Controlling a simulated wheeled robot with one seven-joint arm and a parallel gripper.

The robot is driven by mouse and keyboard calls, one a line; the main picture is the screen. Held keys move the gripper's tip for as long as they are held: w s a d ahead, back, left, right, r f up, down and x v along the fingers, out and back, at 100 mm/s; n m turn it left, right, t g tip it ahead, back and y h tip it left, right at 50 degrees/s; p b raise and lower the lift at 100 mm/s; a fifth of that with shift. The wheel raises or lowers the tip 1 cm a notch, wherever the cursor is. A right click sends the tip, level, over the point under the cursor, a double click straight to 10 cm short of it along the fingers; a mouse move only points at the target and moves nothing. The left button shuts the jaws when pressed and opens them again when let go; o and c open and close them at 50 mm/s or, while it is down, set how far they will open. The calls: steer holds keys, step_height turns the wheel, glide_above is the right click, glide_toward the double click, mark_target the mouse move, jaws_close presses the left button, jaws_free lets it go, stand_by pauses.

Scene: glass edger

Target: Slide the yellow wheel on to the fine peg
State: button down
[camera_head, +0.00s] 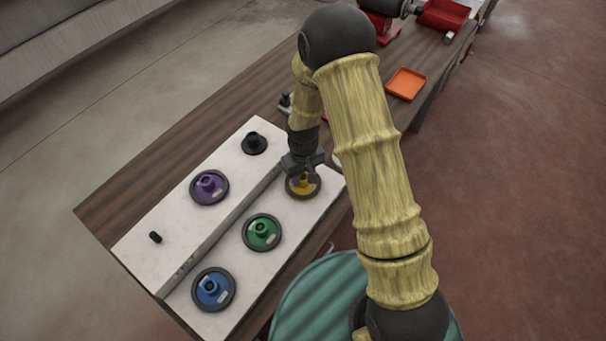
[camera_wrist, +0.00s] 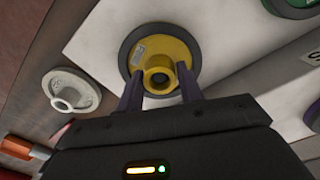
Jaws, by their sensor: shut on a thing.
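The yellow wheel (camera_head: 301,189) has a dark rim and a raised hub. It is at the right end of the lower step of the white stand. My gripper (camera_head: 303,170) is above it, shut on its hub; in the wrist view the two fingers (camera_wrist: 159,92) flank the hub of the yellow wheel (camera_wrist: 173,50). The wheel looks flat on or just over the white surface; I cannot tell which. A bare black peg (camera_head: 155,237) stands at the left end of the upper step. No readable label shows which peg is the fine one.
The white stand (camera_head: 140,249) also holds a purple wheel (camera_head: 209,187), a black flanged piece (camera_head: 254,143), a green wheel (camera_head: 262,232) and a blue wheel (camera_head: 213,289). A pale flanged piece (camera_wrist: 70,91) lies on the wooden bench beside it. An orange tray (camera_head: 406,84) is farther back.

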steer(key=shift+f, duration=0.15)
steer(key=c, duration=0.8)
jaws_free()
steer(key=shift+w, duration=0.1)
steer(key=shift+c, duration=0.2)
steer(key=shift+d, duration=0.1)
steer(key=shift+s, duration=0.2)
steer(key=shift+w+r, duration=0.15)
steer(key=shift+r, duration=0.2)
step_height(320, 180, up, 17)
steer(key=b, duration=0.3)
steer(key=shift+f, duration=0.1)
